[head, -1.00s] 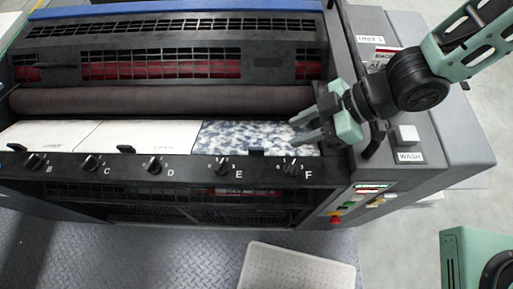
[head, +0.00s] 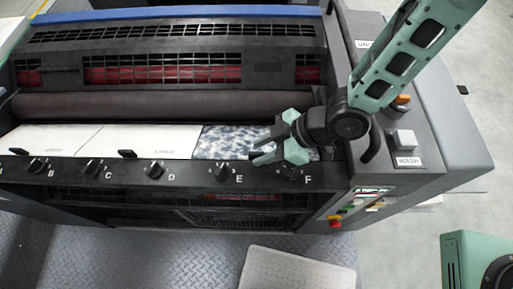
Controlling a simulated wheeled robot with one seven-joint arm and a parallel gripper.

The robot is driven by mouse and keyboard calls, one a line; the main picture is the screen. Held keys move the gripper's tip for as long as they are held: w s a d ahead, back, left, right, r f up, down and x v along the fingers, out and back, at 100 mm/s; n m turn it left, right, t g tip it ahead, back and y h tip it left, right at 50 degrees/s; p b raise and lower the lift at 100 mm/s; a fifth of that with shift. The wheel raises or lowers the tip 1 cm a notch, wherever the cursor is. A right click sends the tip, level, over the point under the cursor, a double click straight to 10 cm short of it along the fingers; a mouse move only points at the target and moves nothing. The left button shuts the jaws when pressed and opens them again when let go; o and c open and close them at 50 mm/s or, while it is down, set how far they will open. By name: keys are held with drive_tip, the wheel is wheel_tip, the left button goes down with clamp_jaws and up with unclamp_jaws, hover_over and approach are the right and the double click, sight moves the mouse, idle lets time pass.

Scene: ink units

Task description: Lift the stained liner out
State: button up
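The stained liner (head: 222,138), mottled dark blue and white, lies in the right-hand part of the trough, beside two clean white liners. My gripper (head: 257,150) is over the liner's front right part, near the front rail above the letters E and F. Its two green fingers point left and stand apart. The small dark tab at the liner's front edge is hidden behind the gripper, so I cannot tell whether the fingers touch it.
White liners (head: 135,139) fill the trough to the left. A dark roller (head: 150,102) runs behind. The front rail carries black knobs (head: 155,171). A WASH button (head: 403,139) is on the right housing. A pale perforated tray (head: 297,272) lies on the floor plate in front.

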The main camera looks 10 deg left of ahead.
clamp_jaws()
idle(0.3)
